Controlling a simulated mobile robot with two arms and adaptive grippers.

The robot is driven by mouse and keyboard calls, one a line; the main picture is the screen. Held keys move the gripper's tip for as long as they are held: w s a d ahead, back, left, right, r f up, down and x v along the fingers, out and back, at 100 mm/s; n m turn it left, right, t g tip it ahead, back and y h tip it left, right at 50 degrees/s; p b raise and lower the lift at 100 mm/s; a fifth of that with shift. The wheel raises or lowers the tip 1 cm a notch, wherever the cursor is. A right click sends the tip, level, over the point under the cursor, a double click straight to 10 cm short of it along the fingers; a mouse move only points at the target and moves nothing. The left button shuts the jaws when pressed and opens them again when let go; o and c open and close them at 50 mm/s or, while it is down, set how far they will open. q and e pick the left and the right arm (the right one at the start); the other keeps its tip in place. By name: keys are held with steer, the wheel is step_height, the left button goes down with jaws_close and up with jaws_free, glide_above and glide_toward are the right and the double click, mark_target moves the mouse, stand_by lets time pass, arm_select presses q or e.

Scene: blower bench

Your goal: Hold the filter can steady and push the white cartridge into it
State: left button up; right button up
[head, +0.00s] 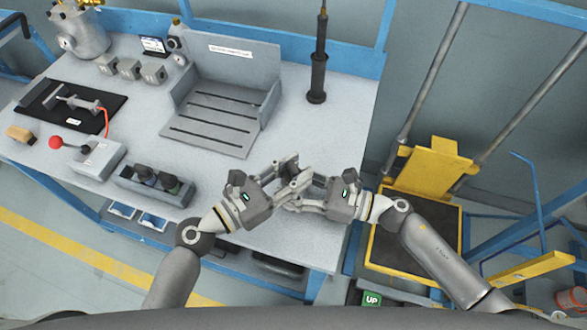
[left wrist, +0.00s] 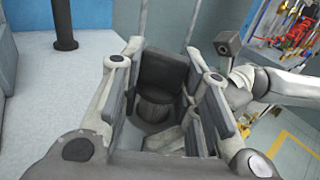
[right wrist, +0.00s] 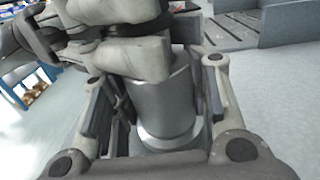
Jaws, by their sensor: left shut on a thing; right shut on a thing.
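The filter can is a grey metal cylinder (right wrist: 165,105) with a wider ring at its lower end, in the right wrist view. It stands between the fingers of my right gripper (head: 291,203), which is shut on it. My left gripper (head: 288,172) is over the can's upper end; its pale fingers (right wrist: 120,58) cover the can's mouth in the right wrist view. I cannot tell how deep the cartridge sits. In the head view both grippers meet and hide the can.
The grippers are over the front right of the pale bench (head: 300,240). A slotted grey fixture (head: 215,115) stands behind, with a dark upright rod tool (head: 318,75) to its right. A grey holder (head: 150,190) is at left. A yellow lift platform (head: 425,175) stands right of the bench.

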arm_select(q)
steer(key=shift+f, duration=0.2)
steer(key=shift+r, duration=0.4)
stand_by(2.1)
steer(key=shift+s+f, duration=0.1)
steer(key=shift+f, duration=0.3)
steer(key=shift+r, duration=0.35)
stand_by(1.0)
steer(key=shift+f, duration=0.35)
steer(key=shift+r, duration=0.35)
stand_by(0.4)
steer(key=o, duration=1.1)
steer(key=v, duration=1.2)
